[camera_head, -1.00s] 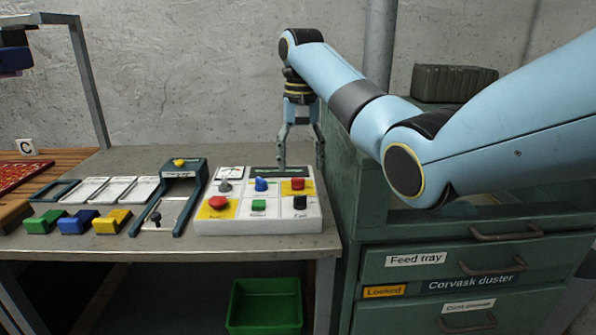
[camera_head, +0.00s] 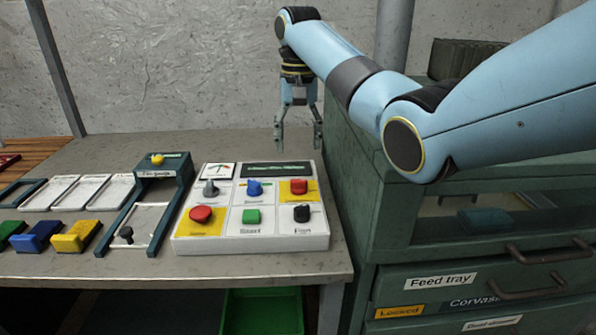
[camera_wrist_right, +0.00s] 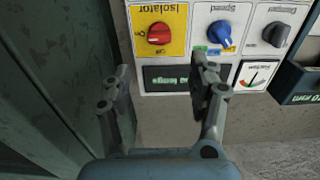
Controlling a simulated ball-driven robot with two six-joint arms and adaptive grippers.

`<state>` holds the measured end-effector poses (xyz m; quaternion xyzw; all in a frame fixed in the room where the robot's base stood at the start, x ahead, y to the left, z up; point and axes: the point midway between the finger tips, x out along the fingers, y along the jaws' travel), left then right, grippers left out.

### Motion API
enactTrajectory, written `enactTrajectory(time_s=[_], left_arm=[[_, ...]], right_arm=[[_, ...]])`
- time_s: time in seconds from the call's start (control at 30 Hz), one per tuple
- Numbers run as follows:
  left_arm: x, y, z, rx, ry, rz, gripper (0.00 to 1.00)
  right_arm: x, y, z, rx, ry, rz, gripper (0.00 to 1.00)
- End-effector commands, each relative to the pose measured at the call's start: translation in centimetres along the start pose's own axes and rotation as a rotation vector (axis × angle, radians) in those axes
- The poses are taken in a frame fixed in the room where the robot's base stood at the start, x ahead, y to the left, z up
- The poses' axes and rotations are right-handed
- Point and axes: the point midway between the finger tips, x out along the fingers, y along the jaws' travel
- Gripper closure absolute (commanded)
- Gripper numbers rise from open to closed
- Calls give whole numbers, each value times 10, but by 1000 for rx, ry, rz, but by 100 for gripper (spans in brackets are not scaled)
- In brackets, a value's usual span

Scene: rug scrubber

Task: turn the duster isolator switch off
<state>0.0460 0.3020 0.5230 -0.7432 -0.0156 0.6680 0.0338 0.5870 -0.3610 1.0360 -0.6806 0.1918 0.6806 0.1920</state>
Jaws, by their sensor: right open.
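The isolator switch is a red rotary knob on a yellow plate at the back right of the white control panel (camera_head: 187,247). The isolator knob (camera_head: 299,186) also shows upside down in the right wrist view (camera_wrist_right: 159,34), with the word "Isolator" beside it. My right gripper (camera_head: 298,150) hangs above and just behind the panel's back right corner, open and empty, apart from the knob. In the right wrist view its two fingers (camera_wrist_right: 160,78) are spread, with the knob ahead between them. My left gripper is not in view.
The panel also carries a blue speed knob (camera_head: 255,188), a grey knob (camera_head: 210,188), a red button (camera_head: 200,214), a green button (camera_head: 251,216) and a black knob (camera_head: 301,213). A green cabinet (camera_head: 350,190) stands close on the right.

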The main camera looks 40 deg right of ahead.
Motion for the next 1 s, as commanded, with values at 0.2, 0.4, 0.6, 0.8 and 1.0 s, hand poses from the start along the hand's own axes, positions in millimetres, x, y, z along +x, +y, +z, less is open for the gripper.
enactTrajectory(time_s=[0.2, 0.4, 0.6, 0.8, 1.0], left_arm=[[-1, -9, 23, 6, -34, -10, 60], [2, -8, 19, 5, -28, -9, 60], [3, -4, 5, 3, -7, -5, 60], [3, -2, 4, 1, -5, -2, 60], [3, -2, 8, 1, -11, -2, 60]], right_arm=[[45, 1, 2, 0, -5, 2, 40], [78, 1, 1, 0, -3, 2, 40], [92, 0, 0, 0, 0, 1, 40], [93, 0, 0, 0, 0, 1, 40], [93, 0, 0, 0, 0, 1, 59]])
